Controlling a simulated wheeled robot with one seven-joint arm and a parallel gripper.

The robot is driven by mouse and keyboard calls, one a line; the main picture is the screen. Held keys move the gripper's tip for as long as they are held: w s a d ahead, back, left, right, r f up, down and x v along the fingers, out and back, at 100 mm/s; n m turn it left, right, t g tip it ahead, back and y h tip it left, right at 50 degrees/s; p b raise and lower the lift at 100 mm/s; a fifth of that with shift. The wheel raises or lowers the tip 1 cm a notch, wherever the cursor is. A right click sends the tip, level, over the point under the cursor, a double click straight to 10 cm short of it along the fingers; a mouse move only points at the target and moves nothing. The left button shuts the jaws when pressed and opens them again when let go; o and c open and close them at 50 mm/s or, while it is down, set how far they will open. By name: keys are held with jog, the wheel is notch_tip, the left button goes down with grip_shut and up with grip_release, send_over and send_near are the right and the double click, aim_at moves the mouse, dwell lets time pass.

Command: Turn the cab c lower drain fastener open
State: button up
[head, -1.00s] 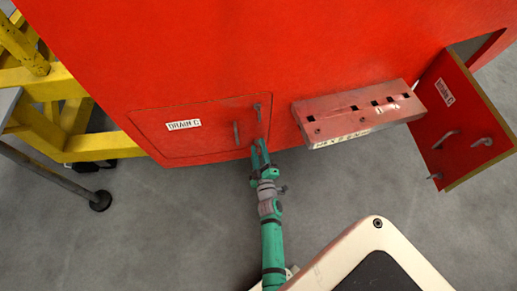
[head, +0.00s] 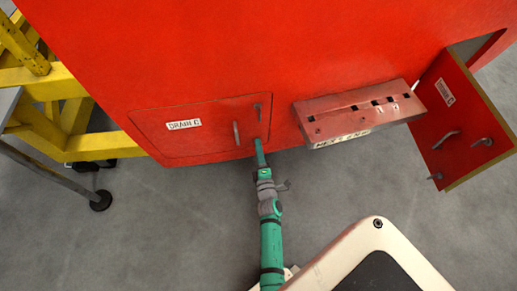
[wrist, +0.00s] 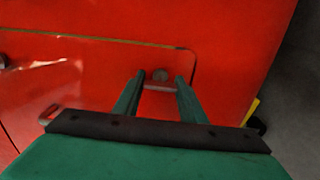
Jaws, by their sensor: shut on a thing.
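The red drain panel (head: 205,143), labelled DRAIN C, lies flush in the red cab side in the head view. My gripper (head: 260,147) is at its lower right corner, coming from below. In the wrist view my two green fingers (wrist: 160,88) stand either side of the lower drain fastener (wrist: 160,75), a round grey head with a bar across it. The gripper is shut on this fastener. In the head view the fingers hide the fastener and look edge-on, one behind the other. The fastener's exact turn angle is hard to tell.
An upper fastener (head: 258,112) and a handle (head: 236,133) are on the panel near my gripper. A red slotted step (head: 345,112) juts out at right, beside an open red door (head: 460,125). A yellow frame (head: 55,125) stands at left. Grey floor lies below.

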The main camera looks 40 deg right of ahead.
dwell(0.4)
jog(key=o, duration=1.1)
jog(key=shift+c, duration=0.2)
jog(key=v, duration=1)
jog(key=shift+s+a, duration=0.2)
jog(key=shift+s, duration=0.15)
jog(key=shift+a, duration=0.1)
jog(key=s+a+r+m+y, duration=0.25)
jog(key=s+a, duration=0.25)
jog(key=a, duration=0.3)
jog(key=s+a+r+m+y, duration=0.25)
jog(key=s+a+r, duration=0.2)
jog(key=a, duration=0.45)
jog(key=s+a+r+m+y, duration=0.3)
jog(key=s+a+r+m, duration=0.4)
jog(key=r, duration=0.5)
jog(key=s+a, duration=0.2)
jog(key=s, duration=0.1)
jog(key=shift+s+a+m+g, duration=0.25)
jog(key=shift+a+m+g, duration=0.05)
jog(key=shift+a, duration=0.05)
